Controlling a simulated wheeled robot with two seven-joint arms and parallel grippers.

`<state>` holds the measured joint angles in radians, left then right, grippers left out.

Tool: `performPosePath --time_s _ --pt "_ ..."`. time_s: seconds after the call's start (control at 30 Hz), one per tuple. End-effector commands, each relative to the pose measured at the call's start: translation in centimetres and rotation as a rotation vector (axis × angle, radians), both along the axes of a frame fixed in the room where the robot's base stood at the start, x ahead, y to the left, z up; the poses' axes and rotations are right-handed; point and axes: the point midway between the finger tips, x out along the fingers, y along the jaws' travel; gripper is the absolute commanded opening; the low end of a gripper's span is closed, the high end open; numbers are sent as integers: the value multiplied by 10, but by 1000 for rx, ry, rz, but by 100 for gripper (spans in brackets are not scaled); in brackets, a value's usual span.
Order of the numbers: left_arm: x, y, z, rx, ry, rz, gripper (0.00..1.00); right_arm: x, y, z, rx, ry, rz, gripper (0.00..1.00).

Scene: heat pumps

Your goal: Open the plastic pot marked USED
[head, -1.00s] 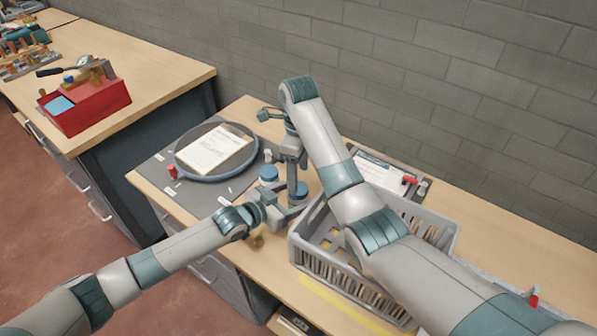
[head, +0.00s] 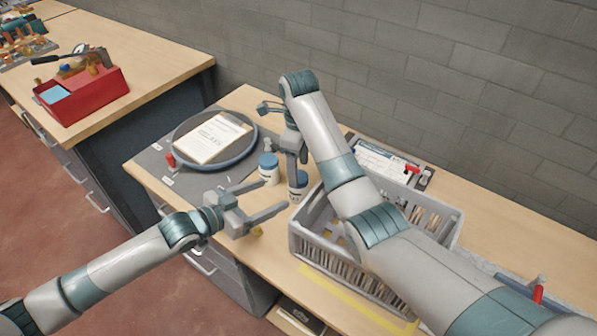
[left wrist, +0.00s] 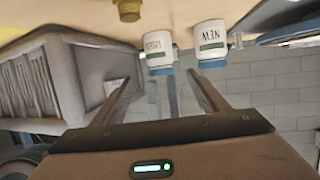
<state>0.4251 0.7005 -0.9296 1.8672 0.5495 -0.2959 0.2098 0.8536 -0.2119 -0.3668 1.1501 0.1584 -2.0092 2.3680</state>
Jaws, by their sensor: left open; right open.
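Two white pots with blue lids stand upright side by side on the bench. The pot marked USED (head: 298,192) is the right one, by the crate; its label shows upside down in the left wrist view (left wrist: 157,48). The pot marked NEW (head: 269,174) is to its left, also in the left wrist view (left wrist: 209,45). Both lids are on. My left gripper (head: 272,196) is open and empty, its fingers pointing at the pots from the front, apart from them. My right gripper (head: 295,170) is open and points down at the USED pot's lid; whether it touches is unclear.
A grey slatted crate (head: 325,262) stands right of the pots, partly under my right arm. A brass fitting (head: 257,231) lies near the front edge. A red toolbox (head: 90,103) is on the other bench.

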Motion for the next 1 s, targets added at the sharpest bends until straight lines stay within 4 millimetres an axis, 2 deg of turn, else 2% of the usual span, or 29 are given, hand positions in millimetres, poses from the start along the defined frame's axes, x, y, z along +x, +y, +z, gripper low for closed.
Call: performPosePath --time_s 0.1,0.3,0.83,1.0 --pt "-15 16 4 1 1 0 68 0 0 -7 0 0 0 62" --pt "-30 33 12 0 1 1 68 0 0 -12 0 0 0 62" --pt "-35 38 17 -1 1 0 65 0 0 -12 0 0 0 62" --pt "-35 38 24 -1 1 0 65 0 0 -4 0 0 0 62"
